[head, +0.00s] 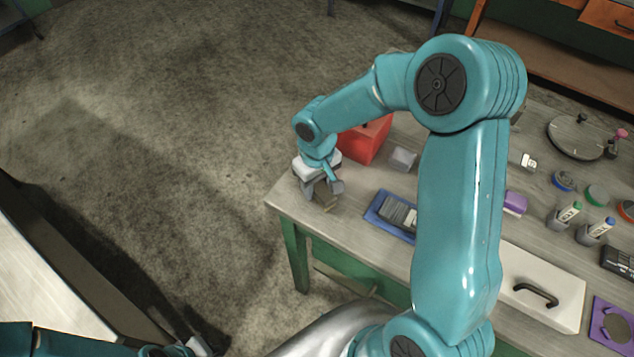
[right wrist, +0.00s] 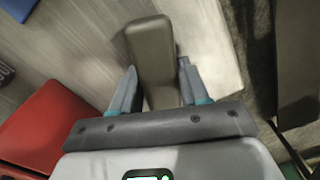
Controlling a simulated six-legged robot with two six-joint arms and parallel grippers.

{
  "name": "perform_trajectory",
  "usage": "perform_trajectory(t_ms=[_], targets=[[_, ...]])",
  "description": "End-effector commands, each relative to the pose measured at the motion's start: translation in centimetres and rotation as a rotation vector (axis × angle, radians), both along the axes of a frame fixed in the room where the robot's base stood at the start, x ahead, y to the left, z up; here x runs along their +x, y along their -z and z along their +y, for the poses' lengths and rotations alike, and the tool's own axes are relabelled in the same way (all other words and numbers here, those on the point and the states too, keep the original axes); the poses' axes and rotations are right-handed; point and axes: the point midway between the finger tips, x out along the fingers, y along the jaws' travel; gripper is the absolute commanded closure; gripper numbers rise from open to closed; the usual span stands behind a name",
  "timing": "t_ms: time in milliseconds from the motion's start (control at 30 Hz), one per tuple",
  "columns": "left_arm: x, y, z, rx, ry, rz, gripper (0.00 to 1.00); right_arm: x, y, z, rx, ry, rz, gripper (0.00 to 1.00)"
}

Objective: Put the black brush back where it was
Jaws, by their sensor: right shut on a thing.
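My right gripper (head: 322,192) is low over the near left corner of the worktable. In the right wrist view its jaws (right wrist: 157,90) are shut on a grey-brown, block-like thing (right wrist: 152,50), which also shows under the gripper in the head view (head: 328,205). I cannot tell if it is the black brush. A black thing with pale marks (head: 619,263) lies at the table's right edge of view. A dark and grey thing (head: 399,213) lies on a blue tray (head: 382,220). My left gripper (head: 190,348) is barely in view at the bottom; its jaws are unclear.
A red box (head: 366,138) and a small grey block (head: 402,158) stand close to the right gripper. Markers in holders (head: 565,215), coloured round lids (head: 597,195), a purple block (head: 515,202) and a white panel with a black handle (head: 545,290) are further right. Open floor lies left.

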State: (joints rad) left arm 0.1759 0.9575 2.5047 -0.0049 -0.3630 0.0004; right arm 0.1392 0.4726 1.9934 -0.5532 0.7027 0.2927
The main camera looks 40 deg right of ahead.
Motion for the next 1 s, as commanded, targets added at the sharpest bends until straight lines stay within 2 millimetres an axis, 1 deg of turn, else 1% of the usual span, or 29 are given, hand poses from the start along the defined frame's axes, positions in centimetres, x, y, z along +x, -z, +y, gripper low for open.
perform_trajectory(t_ms=[133, 167, 200, 233, 500, 600, 633, 767, 900, 1000], targets=[[0.0, 0.6, 0.0, 0.000, 0.000, 0.000, 1.00, 0.0, 0.5, 0.0, 0.000, 0.000, -0.001, 0.84], [0.0, 0.4, 0.0, 0.000, 0.000, 0.000, 1.00, 0.0, 0.3, 0.0, 0.000, 0.000, -0.001, 0.49], [0.0, 0.4, 0.0, 0.000, 0.000, 0.000, 1.00, 0.0, 0.3, 0.0, 0.000, 0.000, -0.001, 0.36], [0.0, 0.4, 0.0, 0.000, 0.000, 0.000, 1.00, 0.0, 0.3, 0.0, 0.000, 0.000, 0.000, 0.30], [0.0, 0.3, 0.0, 0.000, 0.000, 0.000, 1.00, 0.0, 0.2, 0.0, 0.000, 0.000, -0.001, 0.30], [0.0, -0.3, 0.0, 0.000, 0.000, 0.000, 1.00, 0.0, -0.5, 0.0, 0.000, 0.000, -0.001, 0.30], [0.0, -0.1, 0.0, 0.000, 0.000, 0.000, 1.00, 0.1, -0.7, 0.0, -0.001, 0.001, -0.004, 0.30], [0.0, 0.0, 0.0, 0.000, 0.000, 0.000, 1.00, 0.1, -3.3, 0.0, -0.001, 0.000, -0.008, 0.30], [0.0, 0.0, 0.0, 0.000, 0.000, 0.000, 1.00, 0.1, -6.7, 0.0, 0.000, 0.000, -0.008, 0.30], [0.0, 0.0, 0.0, 0.000, 0.000, 0.000, 1.00, 0.1, -8.8, 0.0, -0.001, 0.000, -0.006, 0.30]])
